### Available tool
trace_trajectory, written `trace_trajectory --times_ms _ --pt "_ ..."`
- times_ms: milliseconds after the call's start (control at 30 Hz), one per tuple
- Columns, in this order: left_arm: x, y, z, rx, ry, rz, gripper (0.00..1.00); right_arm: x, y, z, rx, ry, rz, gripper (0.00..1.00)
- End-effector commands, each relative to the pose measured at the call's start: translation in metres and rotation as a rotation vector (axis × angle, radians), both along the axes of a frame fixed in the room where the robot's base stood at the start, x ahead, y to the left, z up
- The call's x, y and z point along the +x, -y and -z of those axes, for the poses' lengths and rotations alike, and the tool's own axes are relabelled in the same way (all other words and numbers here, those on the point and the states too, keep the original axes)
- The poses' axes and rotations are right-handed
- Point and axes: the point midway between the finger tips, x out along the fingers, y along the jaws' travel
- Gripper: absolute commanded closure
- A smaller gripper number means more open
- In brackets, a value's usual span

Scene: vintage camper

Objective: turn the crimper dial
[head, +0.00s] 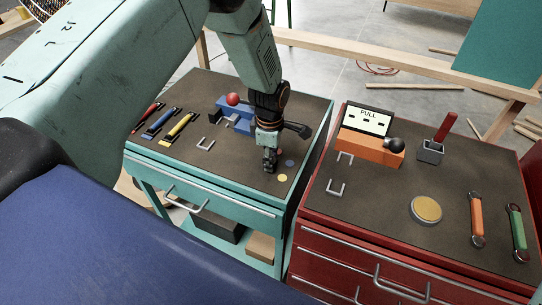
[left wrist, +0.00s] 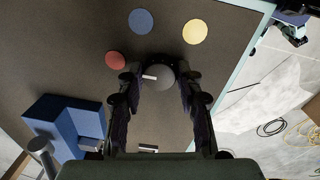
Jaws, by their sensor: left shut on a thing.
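The crimper dial (left wrist: 158,78) is a dark round knob with a white pointer mark, seen in the left wrist view. The mark points left in that view, roughly toward the red disc (left wrist: 115,60). A blue disc (left wrist: 141,21) and a yellow disc (left wrist: 195,32) also lie flat around the dial. My left gripper (head: 269,168) points down over the teal cabinet's top. In the left wrist view its fingers (left wrist: 161,82) are on both sides of the dial and shut on it. In the head view the gripper hides the dial. My right gripper is not in view.
A blue block (left wrist: 62,122) with a red ball (head: 233,99) stands close to the gripper. The teal cabinet (head: 218,205) also bears coloured tools. The red cabinet (head: 335,263) holds an orange box (head: 370,147) with a "PULL" sign, a gold disc (head: 426,209) and wrenches.

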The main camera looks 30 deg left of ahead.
Motion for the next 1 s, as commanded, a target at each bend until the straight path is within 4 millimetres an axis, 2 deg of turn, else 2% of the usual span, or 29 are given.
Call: trace_trajectory --times_ms 367,1000 --pt "0.0002 -0.0013 -0.0012 0.0 0.001 0.209 0.96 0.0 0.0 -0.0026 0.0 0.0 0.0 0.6" --pt "0.0008 -0.0028 -0.0011 0.0 0.004 0.814 0.96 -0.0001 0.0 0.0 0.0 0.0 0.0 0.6"
